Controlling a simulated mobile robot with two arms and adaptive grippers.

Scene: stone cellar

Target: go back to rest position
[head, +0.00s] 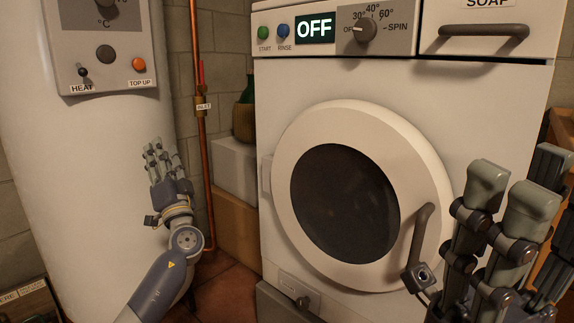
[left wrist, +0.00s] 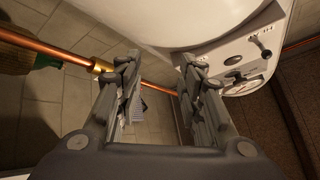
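My left gripper (head: 160,155) is raised in front of the white boiler at the left of the head view. Its fingers point up and stand apart with nothing between them. My right gripper (head: 515,195) is large and close at the right edge of the head view, partly cut off. Its fingers stand apart and I see nothing held. It overlaps the lower right of the washing machine (head: 275,170), beside the door handle (head: 418,235); contact cannot be told.
The machine's round door (head: 435,165) looks closed and its display (head: 314,29) reads OFF. The boiler (head: 60,150) stands left. A copper pipe (head: 203,160) runs between them. Boxes (head: 236,225) with a green jug (head: 244,110) stand behind. Some floor (head: 225,280) is free between.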

